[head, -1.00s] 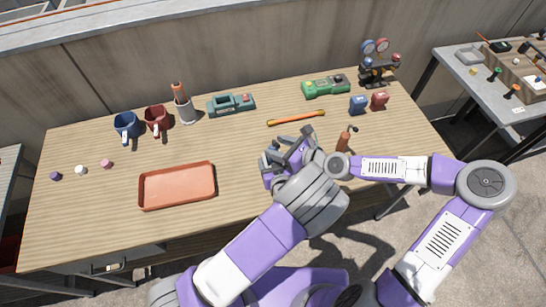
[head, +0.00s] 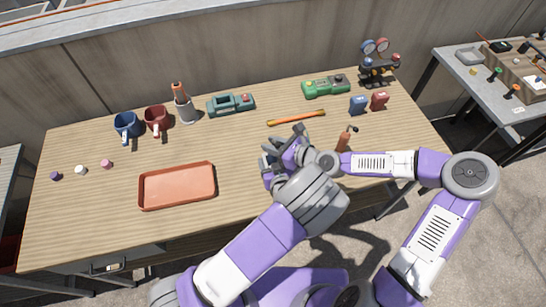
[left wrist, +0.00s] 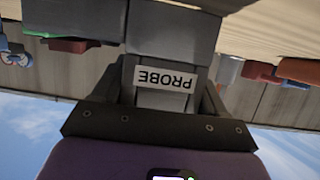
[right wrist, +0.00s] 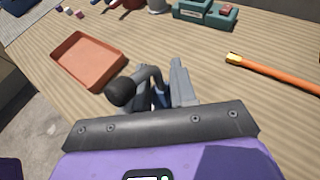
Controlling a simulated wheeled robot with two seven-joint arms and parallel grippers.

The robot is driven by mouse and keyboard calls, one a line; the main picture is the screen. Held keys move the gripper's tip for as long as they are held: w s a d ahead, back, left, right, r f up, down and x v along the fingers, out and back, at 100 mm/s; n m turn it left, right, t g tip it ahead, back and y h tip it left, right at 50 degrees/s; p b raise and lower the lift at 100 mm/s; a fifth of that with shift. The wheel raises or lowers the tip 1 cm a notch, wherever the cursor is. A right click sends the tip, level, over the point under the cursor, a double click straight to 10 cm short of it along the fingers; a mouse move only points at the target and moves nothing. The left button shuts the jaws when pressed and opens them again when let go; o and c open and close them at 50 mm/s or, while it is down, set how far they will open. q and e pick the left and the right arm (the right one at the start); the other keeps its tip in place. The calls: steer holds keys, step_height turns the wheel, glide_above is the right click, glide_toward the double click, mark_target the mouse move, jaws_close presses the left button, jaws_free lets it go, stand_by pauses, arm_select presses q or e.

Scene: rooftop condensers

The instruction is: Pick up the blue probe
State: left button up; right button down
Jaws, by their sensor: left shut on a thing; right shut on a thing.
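My two grippers meet above the middle of the table. My right gripper (head: 275,149) comes in from the right and is shut. In the right wrist view, a small bit of blue (right wrist: 158,98) shows between its grey fingers, with a dark round part beside them. My left gripper (left wrist: 166,95) is shut on a body bearing a white "PROBE" label (left wrist: 165,77), which reads upside down and looks grey in shade. I take this for the blue probe, held by both grippers. Most of it is hidden in the head view by fingers and arms.
An orange tray (head: 178,201) lies left of the grippers. An orange-yellow bar (head: 296,118) and orange-handled tool (head: 343,142) lie close by.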

step_height(320, 180, up, 10)
steer(key=shift+r, duration=0.1)
arm_select(q)
steer(key=o, duration=1.3)
steer(key=p+v, duration=0.3)
steer(key=v, duration=0.5)
steer(key=shift+s+r, duration=0.1)
steer(key=shift+r, duration=0.1)
arm_select(e)
step_height(320, 180, up, 3)
steer(key=shift+f, duration=0.1)
arm_select(q)
steer(key=shift+s+d, duration=0.15)
steer(key=shift+s, duration=0.2)
